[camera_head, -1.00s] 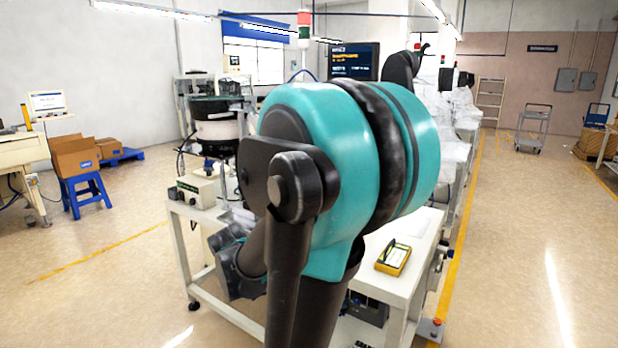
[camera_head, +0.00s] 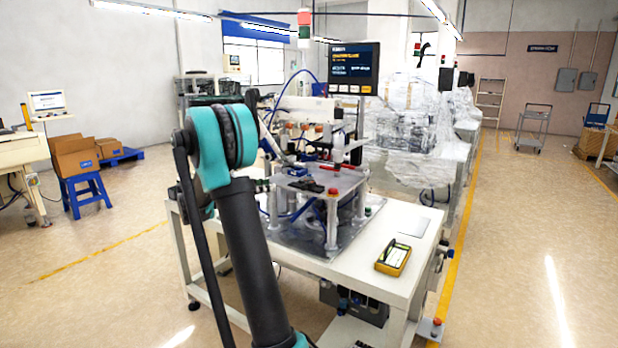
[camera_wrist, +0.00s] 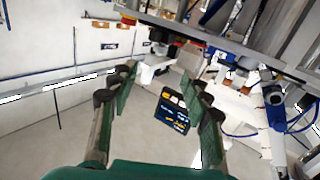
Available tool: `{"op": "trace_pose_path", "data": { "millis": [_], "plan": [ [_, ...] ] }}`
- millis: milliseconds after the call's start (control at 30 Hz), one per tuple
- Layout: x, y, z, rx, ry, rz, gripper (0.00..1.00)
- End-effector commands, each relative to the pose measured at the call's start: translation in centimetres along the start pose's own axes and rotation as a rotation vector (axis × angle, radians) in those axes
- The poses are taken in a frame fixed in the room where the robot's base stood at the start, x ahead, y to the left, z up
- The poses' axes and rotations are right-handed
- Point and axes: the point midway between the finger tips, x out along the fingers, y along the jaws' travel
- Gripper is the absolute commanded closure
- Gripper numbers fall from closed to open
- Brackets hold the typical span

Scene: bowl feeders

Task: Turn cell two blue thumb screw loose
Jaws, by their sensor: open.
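A machine cell with a metal top plate (camera_head: 335,180) stands on a white bench in the middle of the head view. My arm hides most of the gripper in the head view.
A dark display (camera_head: 353,67) stands above the cell, and it also shows beyond the fingers in the wrist view (camera_wrist: 172,110). A yellow meter (camera_head: 394,257) lies on the bench's bare front right part. Wrapped machines (camera_head: 405,125) stand behind.

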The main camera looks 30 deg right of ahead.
Motion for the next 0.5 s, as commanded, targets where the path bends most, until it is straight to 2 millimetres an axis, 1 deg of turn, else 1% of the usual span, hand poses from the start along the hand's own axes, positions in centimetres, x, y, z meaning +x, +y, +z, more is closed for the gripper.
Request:
{"op": "trace_pose_path", "data": {
  "millis": [33,133,267,367,500],
  "plan": [
    [-0.1,-0.4,-0.3,0.023,0.020,0.007,0.52],
    [0.1,-0.6,-0.6,0.048,0.041,0.016,0.52],
    [1.2,-0.6,-0.7,0.051,0.043,0.017,0.52],
    [2.8,-0.5,-0.8,0.050,0.042,0.018,0.52],
    [5.6,-0.5,-0.9,0.049,0.042,0.019,0.52]
  ]
}}
